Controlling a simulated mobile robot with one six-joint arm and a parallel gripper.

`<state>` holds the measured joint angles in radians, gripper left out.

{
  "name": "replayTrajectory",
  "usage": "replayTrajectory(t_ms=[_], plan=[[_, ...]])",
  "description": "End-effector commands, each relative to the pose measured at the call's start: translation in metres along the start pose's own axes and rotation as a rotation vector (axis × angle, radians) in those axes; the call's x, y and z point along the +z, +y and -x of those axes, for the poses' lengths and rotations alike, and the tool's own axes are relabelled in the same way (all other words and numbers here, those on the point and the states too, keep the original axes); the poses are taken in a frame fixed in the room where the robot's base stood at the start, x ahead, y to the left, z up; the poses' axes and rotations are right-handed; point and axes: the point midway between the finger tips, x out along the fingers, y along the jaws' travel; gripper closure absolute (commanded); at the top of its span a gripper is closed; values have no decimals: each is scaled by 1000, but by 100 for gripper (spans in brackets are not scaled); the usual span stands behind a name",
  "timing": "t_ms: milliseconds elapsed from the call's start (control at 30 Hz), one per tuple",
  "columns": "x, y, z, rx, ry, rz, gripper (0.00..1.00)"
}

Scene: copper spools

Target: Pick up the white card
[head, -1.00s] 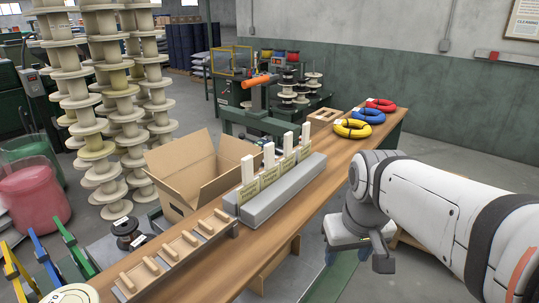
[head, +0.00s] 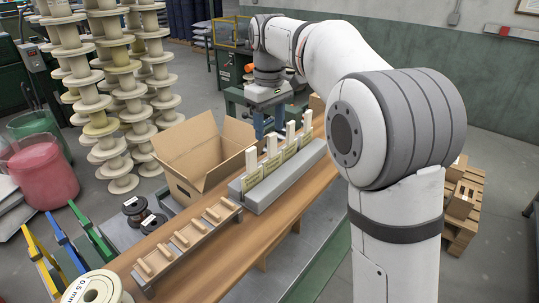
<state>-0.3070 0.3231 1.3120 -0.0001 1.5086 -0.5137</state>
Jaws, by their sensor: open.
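Several white upright cards (head: 251,160) stand in a row in a long grey block (head: 262,197) on the wooden bench. Each has a cream label with dark writing in front of it, too small to read. I cannot tell which of them is the task's white card. My gripper (head: 268,122) points down over the far part of the bench, its blue fingers apart and empty. In the picture it sits just above and behind the middle of the row. I cannot judge the gap in depth to the cards.
An open cardboard box (head: 198,155) stands left of the block. A wooden rack (head: 187,238) lies on the near bench (head: 235,258), with dark spools (head: 137,208) to its left. Tall stacks of pale spools (head: 108,100) stand behind. My arm covers the bench's far right.

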Motion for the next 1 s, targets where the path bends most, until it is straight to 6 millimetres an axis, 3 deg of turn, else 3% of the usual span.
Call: replayTrajectory(t_ms=[367,667,1000], plan=[[3,1,-49,0,-1,-3,49],[3,2,-55,1,2,-4,49],[3,2,-54,1,2,-4,77]])
